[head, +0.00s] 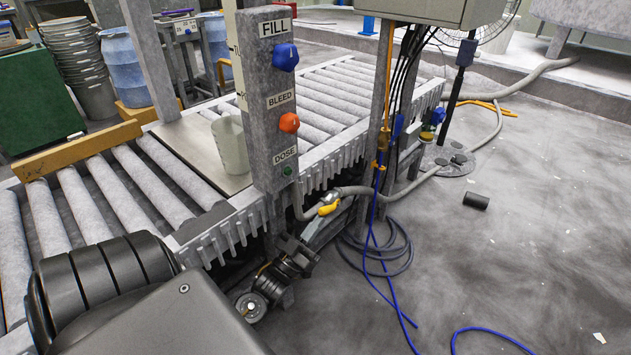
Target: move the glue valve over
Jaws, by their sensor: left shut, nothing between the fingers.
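No label in view reads "glue". A grey post (262,130) carries a blue knob (285,57) under FILL, an orange knob (289,122) under BLEED and a small green button (287,171) under DOSE. My right gripper is out of view.
A roller conveyor (110,200) runs diagonally, with a pale pail (230,145) on its plate behind the post. Blue hose coils (378,245) lie on the floor right of my gripper.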

